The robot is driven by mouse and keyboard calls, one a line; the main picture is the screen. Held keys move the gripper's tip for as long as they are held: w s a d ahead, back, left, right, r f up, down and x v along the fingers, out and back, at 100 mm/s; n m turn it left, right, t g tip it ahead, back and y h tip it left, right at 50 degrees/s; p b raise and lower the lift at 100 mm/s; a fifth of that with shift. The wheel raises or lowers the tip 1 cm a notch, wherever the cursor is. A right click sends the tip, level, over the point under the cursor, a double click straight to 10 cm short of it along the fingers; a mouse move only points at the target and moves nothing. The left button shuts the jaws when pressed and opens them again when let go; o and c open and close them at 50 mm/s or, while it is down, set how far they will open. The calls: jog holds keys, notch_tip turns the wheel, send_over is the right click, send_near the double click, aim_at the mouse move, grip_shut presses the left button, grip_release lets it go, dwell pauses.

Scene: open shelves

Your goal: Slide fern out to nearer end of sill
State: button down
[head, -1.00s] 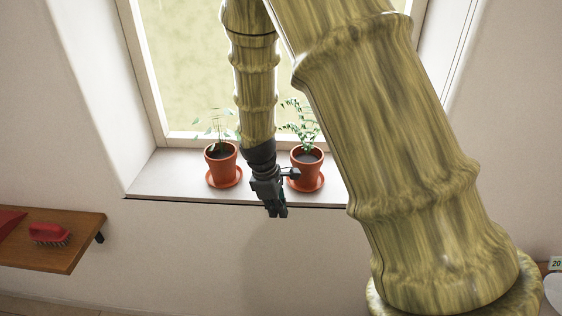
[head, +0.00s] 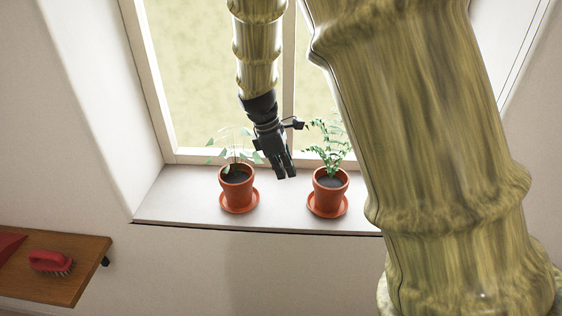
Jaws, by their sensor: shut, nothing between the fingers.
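A plant with dense, small feathery leaves, which looks like the fern (head: 329,147), grows in a terracotta pot (head: 328,196) on a saucer on the window sill (head: 286,212). A second terracotta pot (head: 237,188) to its left, also on a saucer, holds a plant with sparser, broader leaves (head: 232,146). Both pots stand upright. My gripper (head: 286,174) points down between the two plants. Its fingers are shut and empty, apart from the fern's pot in the picture. Its height above the sill and its depth are hard to tell.
The window pane and frame (head: 190,155) close the sill at the back. A slanted wall bounds it on the left. My arm hides its right end. A wooden shelf (head: 60,284) with a red brush (head: 50,261) is at lower left. The sill left of the pots is clear.

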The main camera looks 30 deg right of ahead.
jog(key=f, duration=0.3)
jog(key=w+d+f+p, duration=0.1)
jog(key=shift+w+f, duration=0.1)
jog(key=shift+f, duration=0.2)
jog(key=shift+s+d+f+p, duration=0.25)
jog(key=shift+s+f, duration=0.15)
jog(key=shift+f, duration=0.05)
jog(key=shift+s+d+f+p, duration=0.25)
jog(key=shift+s+f, duration=0.1)
jog(key=shift+f, duration=0.1)
jog(key=shift+s+d+f+p, duration=0.1)
jog(key=shift+s+d+p, duration=0.2)
jog(key=shift+d, duration=0.35)
jog(key=shift+s+d+f+p, duration=0.1)
jog(key=shift+s+d+p, duration=0.1)
jog(key=shift+d+p, duration=0.3)
jog(key=shift+s+d, duration=0.3)
jog(key=shift+d, duration=0.05)
jog(key=shift+w, duration=0.1)
jog(key=shift+d, duration=0.1)
